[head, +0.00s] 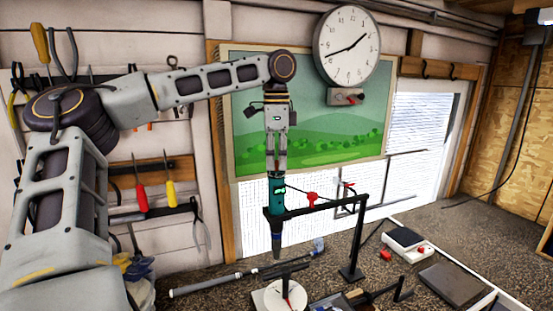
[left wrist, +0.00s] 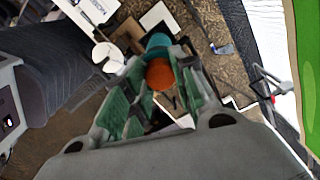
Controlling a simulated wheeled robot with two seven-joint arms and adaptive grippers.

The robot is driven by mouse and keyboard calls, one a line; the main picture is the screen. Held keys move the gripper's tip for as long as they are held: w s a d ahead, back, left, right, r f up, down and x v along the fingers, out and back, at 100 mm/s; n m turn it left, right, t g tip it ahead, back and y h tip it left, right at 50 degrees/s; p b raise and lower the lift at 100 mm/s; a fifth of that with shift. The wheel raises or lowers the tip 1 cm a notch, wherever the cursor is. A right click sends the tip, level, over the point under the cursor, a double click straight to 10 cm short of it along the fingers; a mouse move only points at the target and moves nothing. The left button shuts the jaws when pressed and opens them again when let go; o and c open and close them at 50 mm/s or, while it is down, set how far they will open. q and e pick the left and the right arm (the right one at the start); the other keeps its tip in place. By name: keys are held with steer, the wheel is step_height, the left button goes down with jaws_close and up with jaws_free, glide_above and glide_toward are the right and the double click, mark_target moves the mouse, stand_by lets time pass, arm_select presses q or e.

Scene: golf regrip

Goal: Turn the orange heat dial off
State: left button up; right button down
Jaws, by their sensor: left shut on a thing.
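The orange heat dial (left wrist: 159,74) sits on the end of a teal tool body (left wrist: 158,42) in the left wrist view. The teal body also shows in the head view (head: 277,195), upright in a black stand (head: 320,207) with its dark nozzle pointing down. My left gripper (head: 276,170) reaches it from above, with its fingers pointing down. In the left wrist view its green pads are on both sides of the dial, shut on it. My right gripper is not in view.
Below the nozzle is a round white scale (head: 279,297). A golf club shaft (head: 215,284) lies to its left. A white device (head: 404,241) and a dark pad (head: 453,283) lie to the right. A wall clock (head: 346,46) hangs above.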

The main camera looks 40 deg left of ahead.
mark_target(277, 161)
arm_select(q)
steer(key=shift+m, duration=0.3)
steer(key=o, duration=1.1)
steer(key=shift+c, duration=0.2)
steer(key=shift+r, duration=0.1)
step_height(277, 161, up, 12)
stand_by(0.4)
steer(key=shift+f, duration=0.2)
stand_by(0.4)
